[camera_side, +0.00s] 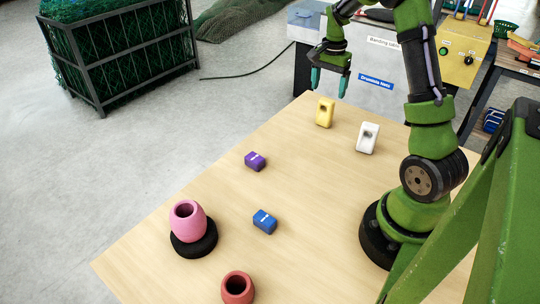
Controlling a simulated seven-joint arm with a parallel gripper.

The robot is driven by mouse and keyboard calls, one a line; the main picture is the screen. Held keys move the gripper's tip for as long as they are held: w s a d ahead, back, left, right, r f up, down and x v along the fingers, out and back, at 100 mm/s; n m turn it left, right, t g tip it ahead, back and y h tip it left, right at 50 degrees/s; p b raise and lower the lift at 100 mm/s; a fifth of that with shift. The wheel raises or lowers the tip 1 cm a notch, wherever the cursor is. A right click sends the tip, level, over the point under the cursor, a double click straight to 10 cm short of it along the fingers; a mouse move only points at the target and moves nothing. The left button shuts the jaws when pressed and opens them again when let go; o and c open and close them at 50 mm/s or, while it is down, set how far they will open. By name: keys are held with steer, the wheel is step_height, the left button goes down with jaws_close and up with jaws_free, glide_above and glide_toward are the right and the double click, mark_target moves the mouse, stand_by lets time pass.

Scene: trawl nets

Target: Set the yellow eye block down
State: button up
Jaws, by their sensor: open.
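The yellow eye block (325,112) stands upright on the wooden table near its far edge, with a dark round hole in its face. My gripper (329,83) hangs above it, its two teal fingers apart and pointing down. Nothing shows between the fingers. In this view the fingertips appear a little above the block's top and clear of it; the exact height gap is hard to tell.
A white eye block (367,138) stands to the right. A purple block (255,161) and a blue block (264,221) lie mid-table. A pink pot (188,220) sits on a black disc (195,245); a red pot (237,288) is at the front. The table's left side (165,205) is mostly clear.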

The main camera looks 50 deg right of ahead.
step_height(320, 180, up, 2)
steer(key=shift+r, duration=0.1)
steer(key=s+a+r+n+t, duration=0.1)
steer(key=a+r+n+t, duration=0.15)
steer(key=a+r, duration=0.45)
steer(key=s+a+r+n+t, duration=0.1)
steer(key=a+r+n+t, duration=0.2)
steer(key=a, duration=0.8)
steer(key=s+a+n+t+y, duration=0.1)
steer(key=s+a+n+y, duration=0.1)
steer(key=s+a+n, duration=0.6)
steer(key=a, duration=0.5)
steer(key=shift+s+a+r+t, duration=0.15)
steer(key=shift+s+r+t, duration=0.1)
steer(key=shift+t, duration=0.1)
